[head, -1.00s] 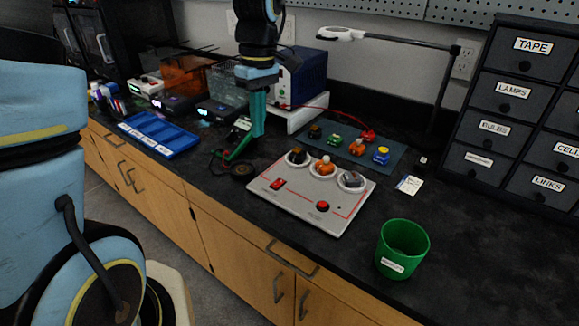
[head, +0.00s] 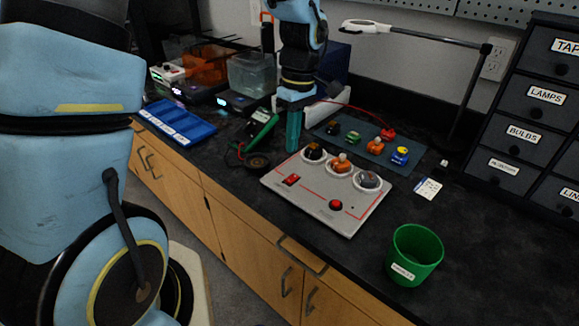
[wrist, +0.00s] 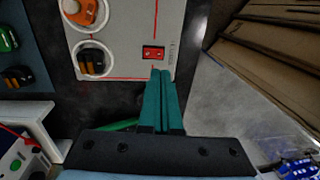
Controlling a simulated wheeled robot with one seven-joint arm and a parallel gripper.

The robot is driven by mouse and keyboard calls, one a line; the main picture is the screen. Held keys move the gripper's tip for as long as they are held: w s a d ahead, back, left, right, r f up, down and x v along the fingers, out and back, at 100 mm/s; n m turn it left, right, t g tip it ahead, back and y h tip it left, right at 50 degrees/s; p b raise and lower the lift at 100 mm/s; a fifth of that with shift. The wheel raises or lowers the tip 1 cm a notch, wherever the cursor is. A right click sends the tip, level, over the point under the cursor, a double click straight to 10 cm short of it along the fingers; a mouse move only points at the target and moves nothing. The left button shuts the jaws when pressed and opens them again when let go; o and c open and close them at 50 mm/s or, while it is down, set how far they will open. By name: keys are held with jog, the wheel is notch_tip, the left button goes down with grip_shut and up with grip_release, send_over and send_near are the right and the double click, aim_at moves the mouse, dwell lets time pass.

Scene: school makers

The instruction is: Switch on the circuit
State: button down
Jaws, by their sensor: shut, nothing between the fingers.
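The circuit board (head: 318,187) is a light grey panel with red lines, flat on the black counter. It also shows in the wrist view (wrist: 122,18). A red rocker switch (head: 291,180) sits near its left edge, and a round red button (head: 336,205) near its front edge. The switch shows in the wrist view (wrist: 153,53) just beyond my fingertips. My gripper (wrist: 161,72) is shut and empty, its teal fingers together at the board's edge; contact cannot be told. In the head view my gripper (head: 293,149) points down beside the board's back left corner.
Three round sockets on the board hold a black part (head: 314,152), an orange part (head: 341,163) and a grey part (head: 368,180). A mat (head: 360,143) with small coloured parts lies behind. A green bin (head: 414,255) stands front right, a blue tray (head: 178,122) left.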

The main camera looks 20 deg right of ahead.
aim_at(288, 180)
jog(key=f, duration=0.2)
jog(key=f+p, duration=0.1)
jog(key=f, duration=0.2)
jog(key=a+f, duration=0.1)
jog(key=f, duration=0.1)
jog(key=shift+s+f, duration=0.25)
jog(key=shift+f, duration=0.35)
jog(key=shift+f, duration=0.25)
jog(key=shift+s+a, duration=0.1)
jog(key=shift+w+d+r, duration=0.15)
jog(key=shift+w+d, duration=0.3)
jog(key=shift+d, duration=0.4)
jog(key=shift+a+r, duration=0.1)
jog(key=shift+r, duration=0.05)
